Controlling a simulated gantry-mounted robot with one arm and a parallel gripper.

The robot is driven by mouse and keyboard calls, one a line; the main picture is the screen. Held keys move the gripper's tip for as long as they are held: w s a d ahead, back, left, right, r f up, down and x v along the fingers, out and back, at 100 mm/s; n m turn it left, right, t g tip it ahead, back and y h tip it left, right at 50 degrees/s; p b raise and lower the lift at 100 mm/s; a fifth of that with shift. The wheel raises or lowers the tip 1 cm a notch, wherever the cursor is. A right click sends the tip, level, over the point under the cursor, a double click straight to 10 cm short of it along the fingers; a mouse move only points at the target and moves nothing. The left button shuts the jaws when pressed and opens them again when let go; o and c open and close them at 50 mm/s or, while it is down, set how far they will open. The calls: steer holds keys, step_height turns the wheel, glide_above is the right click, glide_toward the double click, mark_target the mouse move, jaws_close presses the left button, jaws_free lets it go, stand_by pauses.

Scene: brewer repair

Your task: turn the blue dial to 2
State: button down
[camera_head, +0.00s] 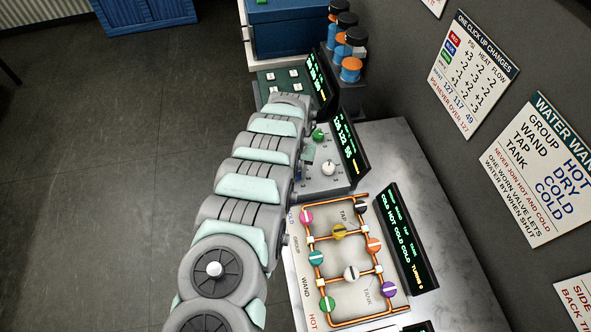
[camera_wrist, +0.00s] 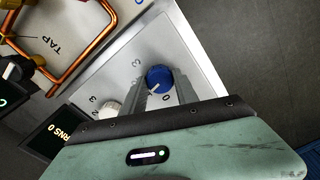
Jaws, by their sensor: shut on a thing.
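The blue dial (camera_wrist: 159,78) shows in the wrist view on a light grey panel (camera_wrist: 147,52). It stands between the two fingers of my gripper (camera_wrist: 160,82), which is shut on it. A white pointer mark shows on the dial's lower left side. A 0 is printed just below the dial. Part of the scale is hidden by the fingers, so I cannot tell exactly which number the mark meets.
A white dial (camera_wrist: 111,108) is close to the left of my fingers. A green dial (camera_head: 318,134) and a lit display (camera_head: 349,146) are on the same unit. The copper pipe board (camera_head: 345,262) with coloured valves stands nearby. Open floor (camera_head: 100,190) lies left of my arm.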

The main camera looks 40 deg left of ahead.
steer(key=m, duration=0.6)
stand_by(0.6)
steer(key=c, duration=0.9)
jaws_free()
steer(key=shift+c, duration=0.2)
steer(key=shift+b, duration=0.3)
step_height(320, 180, up, 11)
steer(key=b, duration=0.1)
steer(key=shift+f, duration=0.1)
